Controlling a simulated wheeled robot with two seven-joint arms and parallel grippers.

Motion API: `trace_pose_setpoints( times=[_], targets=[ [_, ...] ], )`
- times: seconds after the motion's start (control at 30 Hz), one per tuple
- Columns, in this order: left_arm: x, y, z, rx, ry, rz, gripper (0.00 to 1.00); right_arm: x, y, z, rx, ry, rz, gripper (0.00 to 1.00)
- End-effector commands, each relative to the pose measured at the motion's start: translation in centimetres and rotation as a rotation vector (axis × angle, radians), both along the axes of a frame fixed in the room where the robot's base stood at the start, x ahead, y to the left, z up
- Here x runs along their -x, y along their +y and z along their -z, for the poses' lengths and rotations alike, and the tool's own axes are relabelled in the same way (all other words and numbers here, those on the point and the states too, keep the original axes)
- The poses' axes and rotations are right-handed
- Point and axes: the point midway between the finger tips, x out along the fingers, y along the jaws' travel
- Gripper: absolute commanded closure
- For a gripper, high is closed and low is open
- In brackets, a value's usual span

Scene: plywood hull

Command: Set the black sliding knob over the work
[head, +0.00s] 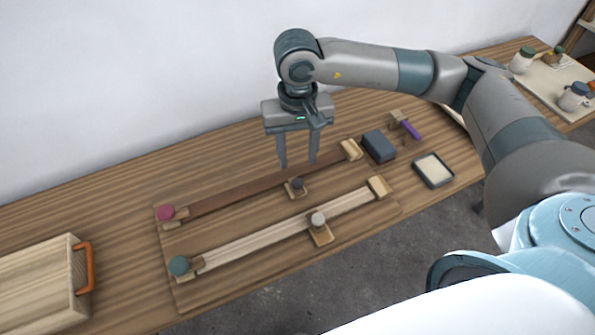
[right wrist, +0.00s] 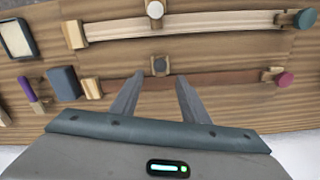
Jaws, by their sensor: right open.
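The black sliding knob (head: 297,183) sits on a small wooden block beside the middle of the dark brown strip (head: 245,192). It also shows in the right wrist view (right wrist: 159,66), just beyond the fingertips and between their lines. My right gripper (head: 298,163) is open and empty, fingers pointing down, above the dark strip and a little behind the knob. The fingers also show in the right wrist view (right wrist: 160,78). I see no contact with the knob. What counts as the work is not clear; the dark strip lies by this knob. My left gripper is not in view.
A pale strip (head: 270,238) with a whitish knob (head: 317,218) lies in front. Red (head: 165,212) and teal (head: 179,265) knobs mark the left ends. A dark block (head: 379,146), purple-handled tool (head: 411,129) and shallow tray (head: 433,170) stand right. A wooden box (head: 40,285) stands left.

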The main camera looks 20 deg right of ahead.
Motion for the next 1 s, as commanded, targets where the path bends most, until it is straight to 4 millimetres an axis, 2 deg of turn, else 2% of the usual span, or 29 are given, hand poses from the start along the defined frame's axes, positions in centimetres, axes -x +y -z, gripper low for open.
trace_pose_setpoints(
  times=[0.03,0.3,0.5,0.7,0.93,0.97,1.0],
  targets=[
    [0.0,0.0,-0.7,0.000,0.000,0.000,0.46,0.1,0.0,0.7,0.001,0.005,0.002,0.58],
    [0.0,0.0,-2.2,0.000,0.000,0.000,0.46,0.1,0.0,5.3,0.000,0.003,0.001,0.58],
    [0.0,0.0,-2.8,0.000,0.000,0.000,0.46,0.0,0.0,7.6,0.000,0.002,0.001,0.58],
    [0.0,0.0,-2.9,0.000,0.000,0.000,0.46,0.0,0.0,8.4,-0.001,0.000,0.000,0.58],
    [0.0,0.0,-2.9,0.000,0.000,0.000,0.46,0.0,0.0,8.5,-0.001,0.000,0.000,0.58],
    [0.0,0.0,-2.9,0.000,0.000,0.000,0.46,0.0,0.0,8.5,-0.001,0.000,0.000,0.61],
    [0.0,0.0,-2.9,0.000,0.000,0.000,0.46,0.0,0.0,8.5,-0.001,0.000,0.000,0.70]
  ],
)
